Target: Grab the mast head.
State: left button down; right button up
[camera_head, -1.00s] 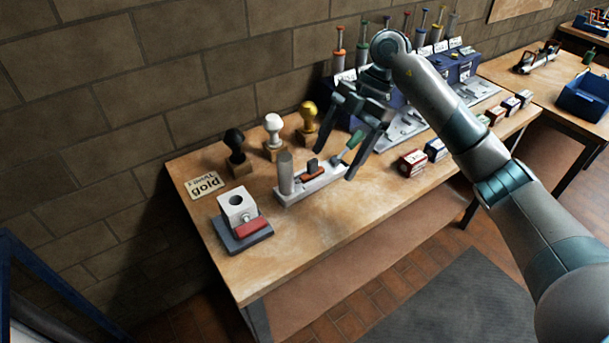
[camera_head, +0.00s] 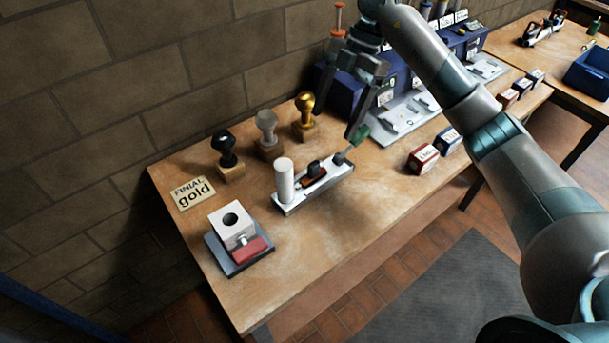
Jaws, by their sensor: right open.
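Three knob-shaped finials stand on wooden blocks along the back of the workbench: a black one (camera_head: 226,146), a grey one (camera_head: 267,128) and a gold one (camera_head: 305,108). A card (camera_head: 192,194) lettered "FINIAL gold" lies at the left. My right gripper (camera_head: 336,127) is open and empty, fingers pointing down. It appears just right of the gold finial, apart from it in the picture; its height above the bench is hard to judge. My left gripper is not in view.
A metal tray (camera_head: 325,186) holds a white cylinder (camera_head: 285,181), a dark-handled tool and a green-handled tool (camera_head: 360,136). A white block with a hole (camera_head: 232,224) sits on a base at the front left. Small boxes (camera_head: 423,158) stand right.

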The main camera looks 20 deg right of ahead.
jog(key=p, duration=0.4)
send_over(309, 177)
jog(key=d, duration=0.3)
jog(key=f, duration=1)
jog(key=shift+w+a+f, duration=0.2)
jog(key=shift+w+a, duration=0.05)
jog(key=shift+w, duration=0.15)
jog(key=shift+f, duration=0.4)
jog(key=shift+a, duration=0.1)
jog(key=shift+s+a+f+p, duration=0.15)
jog(key=shift+a+f+p, duration=0.2)
jog(key=shift+p, duration=0.35)
jog(key=p+x, duration=0.1)
jog(key=x, duration=0.2)
jog(key=shift+a+p, duration=0.1)
jog(key=shift+p, duration=0.2)
jog(key=shift+a+f, duration=0.1)
jog(key=shift+f, duration=0.5)
jog(key=shift+f, duration=0.2)
